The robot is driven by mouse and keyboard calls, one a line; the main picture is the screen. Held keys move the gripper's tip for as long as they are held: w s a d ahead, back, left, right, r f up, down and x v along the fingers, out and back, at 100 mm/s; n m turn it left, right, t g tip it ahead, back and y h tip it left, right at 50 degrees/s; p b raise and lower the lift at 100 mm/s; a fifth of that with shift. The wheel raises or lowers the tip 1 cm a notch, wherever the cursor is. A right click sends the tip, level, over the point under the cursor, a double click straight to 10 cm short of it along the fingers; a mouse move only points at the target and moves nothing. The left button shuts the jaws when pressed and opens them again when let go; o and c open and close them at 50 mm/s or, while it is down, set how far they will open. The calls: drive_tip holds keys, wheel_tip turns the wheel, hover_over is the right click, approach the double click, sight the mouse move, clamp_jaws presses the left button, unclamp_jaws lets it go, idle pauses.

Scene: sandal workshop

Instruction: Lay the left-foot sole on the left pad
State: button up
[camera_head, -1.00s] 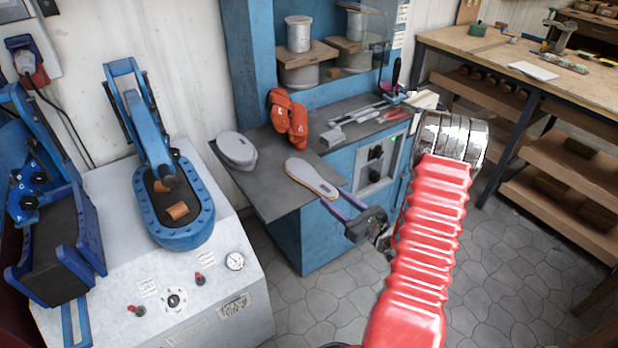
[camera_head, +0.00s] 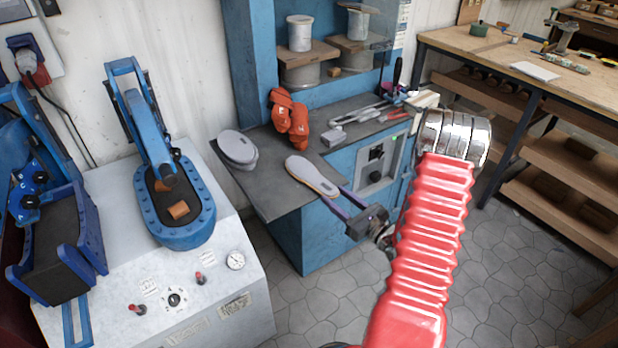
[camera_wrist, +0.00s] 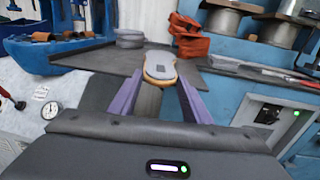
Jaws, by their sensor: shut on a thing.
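A grey sole with a tan edge (camera_head: 305,174) is held out lengthwise from my gripper (camera_head: 338,194), over or just above the front of the dark bench top. In the wrist view the sole (camera_wrist: 160,66) lies between my two purple fingers (camera_wrist: 160,84), which are shut on its near end. Which foot it fits I cannot tell. At the left, a blue-rimmed oval pad (camera_head: 180,229) sits under a blue press arm, with a small brown block on it. Farther left is a dark pad (camera_head: 50,250) in a blue frame. The sole is well apart from both.
A stack of grey soles (camera_head: 238,149) lies on the dark bench top (camera_head: 262,185), with orange gloves (camera_head: 290,118) and tools behind. The white press housing (camera_head: 235,318) has knobs and a gauge. Open stone floor lies between housing and workbench (camera_head: 490,52).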

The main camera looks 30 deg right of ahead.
drive_tip(key=shift+r, duration=0.35)
drive_tip(key=shift+o, duration=1.4)
drive_tip(key=c, duration=0.4)
drive_tip(key=shift+a+r, duration=0.1)
